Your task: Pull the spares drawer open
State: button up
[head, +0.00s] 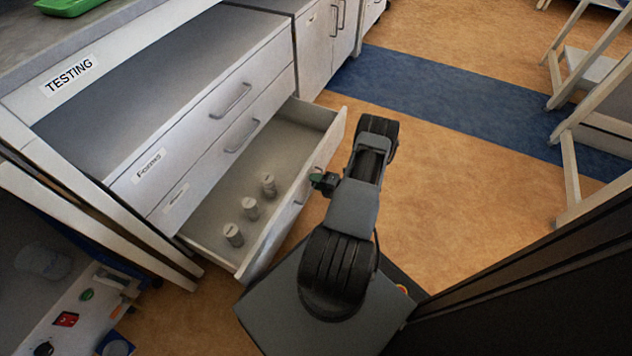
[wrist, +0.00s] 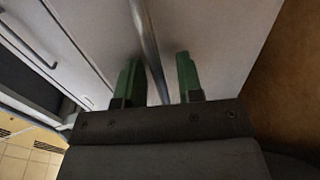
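The bottom drawer (head: 212,207) of the lab cabinet stands pulled well out. Its own label does not show, so I cannot read whether it is the spares drawer. Three small grey cylinders stand upright inside, one of them (head: 250,207) in the middle. My gripper (head: 316,180) is at the outer side of the drawer front, by its bar handle (head: 299,193). In the wrist view, the green fingers of my gripper (wrist: 157,75) are apart, one on each side of the handle (wrist: 146,35). Gaps show between the bar and both fingers.
Two shut drawers with handles (head: 231,101) (head: 242,135) are above the open one. The bench above bears a TESTING label (head: 70,75) and a green tray (head: 68,6). Orange floor (head: 470,150) is free to the right, with a blue strip and pale wooden frames (head: 570,150) beyond.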

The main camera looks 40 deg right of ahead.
jog(key=p+v, duration=0.3)
jog(key=v, duration=1.1)
jog(key=shift+a, duration=0.1)
dwell(0.4)
jog(key=w+a+r+n+g+y+p, duration=0.1)
jog(key=w+a+r+n+g+p, duration=0.55)
jog(key=r, duration=0.75)
jog(key=w+a+r+n+g+y+p, duration=0.1)
jog(key=w+a+r+n+g+p, duration=0.3)
jog(key=r+n, duration=0.75)
jog(key=w+a+r+n+g+y+p, duration=0.15)
jog(key=a+r+n+p, duration=0.4)
jog(key=r, duration=0.95)
jog(key=s+a+r+n+h+p, duration=0.2)
jog(key=a+r+n+p, duration=0.3)
jog(key=r+n, duration=0.4)
jog(key=s+a+r+n+h+p, duration=0.3)
jog(key=r+n+p, duration=0.4)
jog(key=r, duration=0.6)
jog(key=s+a+r+n+t+h+p, duration=0.1)
jog(key=a+r+n+h+p, duration=0.3)
jog(key=r+n, duration=0.6)
jog(key=s+a+r+p, duration=0.1)
jog(key=a+r+p, duration=0.1)
jog(key=a, duration=0.1)
jog(key=shift+s+a+n+p, duration=0.2)
jog(key=shift+n+p, duration=0.1)
jog(key=shift+n, duration=0.05)
